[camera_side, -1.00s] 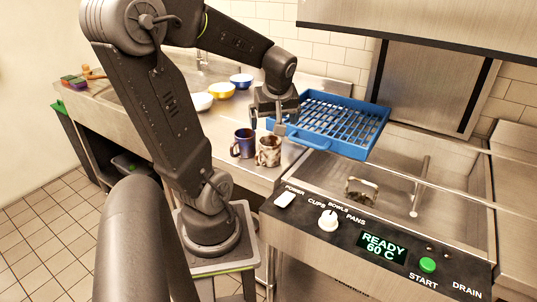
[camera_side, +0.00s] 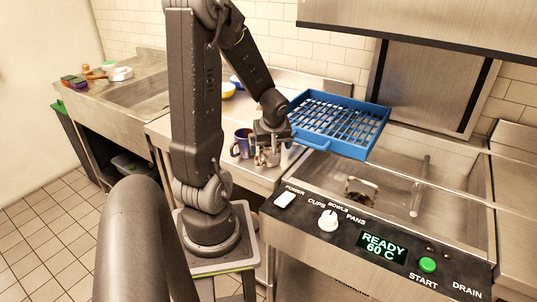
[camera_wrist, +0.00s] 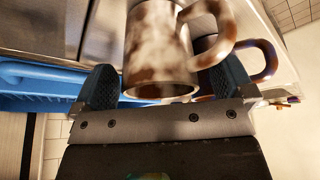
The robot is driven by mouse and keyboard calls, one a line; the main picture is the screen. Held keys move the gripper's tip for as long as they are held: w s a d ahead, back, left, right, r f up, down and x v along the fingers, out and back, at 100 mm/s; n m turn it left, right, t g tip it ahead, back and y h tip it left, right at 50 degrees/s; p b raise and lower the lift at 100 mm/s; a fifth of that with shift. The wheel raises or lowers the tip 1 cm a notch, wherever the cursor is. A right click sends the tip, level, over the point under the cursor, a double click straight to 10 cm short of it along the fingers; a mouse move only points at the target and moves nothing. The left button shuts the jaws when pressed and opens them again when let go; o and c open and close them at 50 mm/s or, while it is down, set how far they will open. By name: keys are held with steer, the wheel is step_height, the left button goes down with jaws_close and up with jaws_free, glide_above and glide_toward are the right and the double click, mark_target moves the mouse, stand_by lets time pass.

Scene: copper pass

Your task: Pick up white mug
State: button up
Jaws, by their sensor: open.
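The white mug (camera_side: 268,159) has large brown stains and stands upright on the steel counter, partly hidden by my gripper in the side view. My gripper (camera_side: 267,150) is open, pointing down at the mug. In the wrist view the mug (camera_wrist: 160,52) lies between my two blue-padded fingers (camera_wrist: 165,86), with a gap visible on each side. Its handle (camera_wrist: 212,30) reaches towards the right, near the right finger.
A dark blue mug (camera_side: 241,144) stands close on the left of the white mug. A blue rack (camera_side: 318,143) sits just right of my gripper. Bowls (camera_side: 228,90) are behind my arm. The washer's control panel (camera_side: 370,235) is at the front right.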

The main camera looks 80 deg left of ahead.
steer(key=shift+f, duration=0.2)
steer(key=shift+c, duration=0.4)
steer(key=c, duration=1)
